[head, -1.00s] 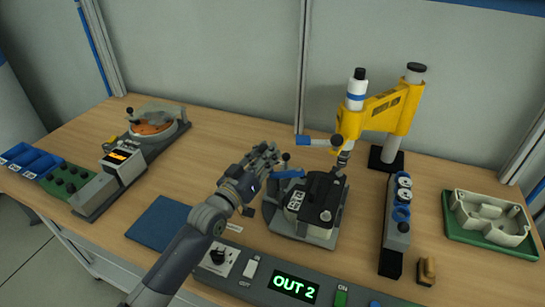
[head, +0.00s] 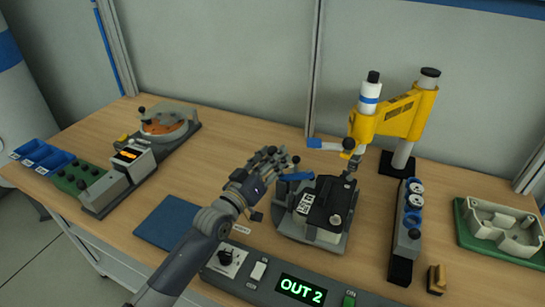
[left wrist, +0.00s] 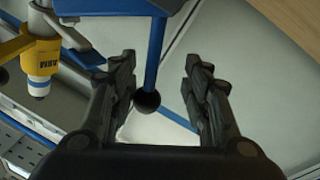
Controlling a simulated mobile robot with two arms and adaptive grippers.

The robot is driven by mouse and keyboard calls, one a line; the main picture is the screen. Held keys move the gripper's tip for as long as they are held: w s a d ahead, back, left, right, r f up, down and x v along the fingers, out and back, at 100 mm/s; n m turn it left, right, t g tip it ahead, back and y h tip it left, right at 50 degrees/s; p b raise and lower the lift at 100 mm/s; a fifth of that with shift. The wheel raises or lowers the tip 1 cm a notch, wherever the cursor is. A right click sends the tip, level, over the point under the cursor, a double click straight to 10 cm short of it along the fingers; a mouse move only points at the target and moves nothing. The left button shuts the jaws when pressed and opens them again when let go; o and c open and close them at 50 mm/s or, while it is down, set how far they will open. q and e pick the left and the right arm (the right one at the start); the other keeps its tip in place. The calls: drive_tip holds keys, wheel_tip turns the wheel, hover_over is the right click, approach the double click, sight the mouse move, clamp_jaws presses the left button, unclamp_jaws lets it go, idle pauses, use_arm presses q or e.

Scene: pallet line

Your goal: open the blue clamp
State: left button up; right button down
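The blue clamp's lever (head: 297,177) shows as a short blue bar at the left edge of a grey fixture (head: 285,222) holding a black block (head: 330,203). My left gripper (head: 276,159) is beside the lever, on its left and slightly above it in the head view. In the left wrist view a blue bar (left wrist: 156,55) ending in a black ball (left wrist: 147,101) lies between the two spread fingers (left wrist: 158,88). The fingers are open, with gaps on both sides of the ball. My right gripper is not in view.
A control panel showing OUT 2 (head: 300,289) lies in front. A blue mat (head: 168,222) lies left.

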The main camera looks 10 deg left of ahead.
use_arm(q)
drive_tip(key=shift+r, duration=0.15)
drive_tip(key=v, duration=0.7)
drive_tip(key=shift+s, duration=0.2)
drive_tip(key=shift+a, duration=0.1)
